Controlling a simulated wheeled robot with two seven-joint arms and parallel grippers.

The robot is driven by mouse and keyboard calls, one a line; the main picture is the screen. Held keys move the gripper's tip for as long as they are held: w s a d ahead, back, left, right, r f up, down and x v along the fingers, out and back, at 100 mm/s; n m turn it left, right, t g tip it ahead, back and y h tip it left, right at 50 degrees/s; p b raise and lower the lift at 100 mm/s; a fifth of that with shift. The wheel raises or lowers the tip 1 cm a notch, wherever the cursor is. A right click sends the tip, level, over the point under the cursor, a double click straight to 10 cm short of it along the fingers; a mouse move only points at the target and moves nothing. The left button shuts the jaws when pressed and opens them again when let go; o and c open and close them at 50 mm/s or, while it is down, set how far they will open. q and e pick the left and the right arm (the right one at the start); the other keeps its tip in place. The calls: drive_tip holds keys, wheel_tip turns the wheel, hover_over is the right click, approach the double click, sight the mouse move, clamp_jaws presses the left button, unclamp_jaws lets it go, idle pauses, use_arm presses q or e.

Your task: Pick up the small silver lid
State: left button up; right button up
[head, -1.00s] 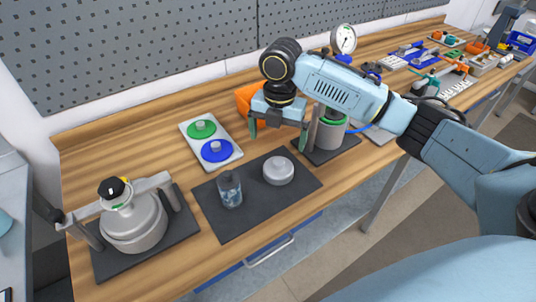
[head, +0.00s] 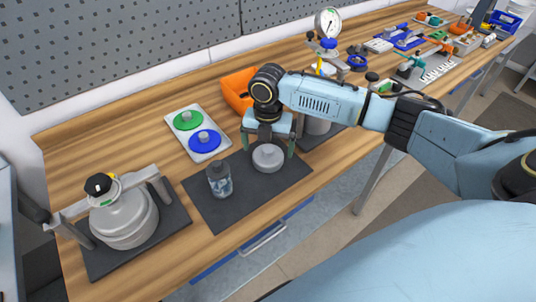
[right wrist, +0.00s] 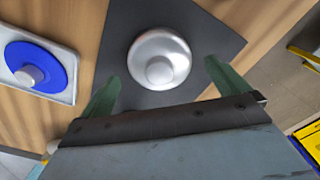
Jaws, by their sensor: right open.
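The small silver lid (head: 268,157) is a round metal disc with a knob, lying on the dark mat (head: 219,214) on the wooden bench. In the right wrist view the lid (right wrist: 160,58) lies just beyond the fingertips, roughly centred between them. My right gripper (head: 268,147) is open and points down over the lid, with its two green fingers to either side; the wrist view also shows the open fingers (right wrist: 163,80). The gripper holds nothing. My left gripper is not in view.
A glass jar (head: 219,181) stands on the mat left of the lid. A white tray (head: 212,155) holds green and blue lids. A silver vessel with a clamp bar (head: 124,221) stands at left. An orange bin (head: 237,93) is behind the gripper.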

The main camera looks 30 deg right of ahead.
wheel_tip(320, 180, down, 2)
drive_tip(key=shift+w+r, duration=0.1)
drive_tip(key=c, duration=1.4)
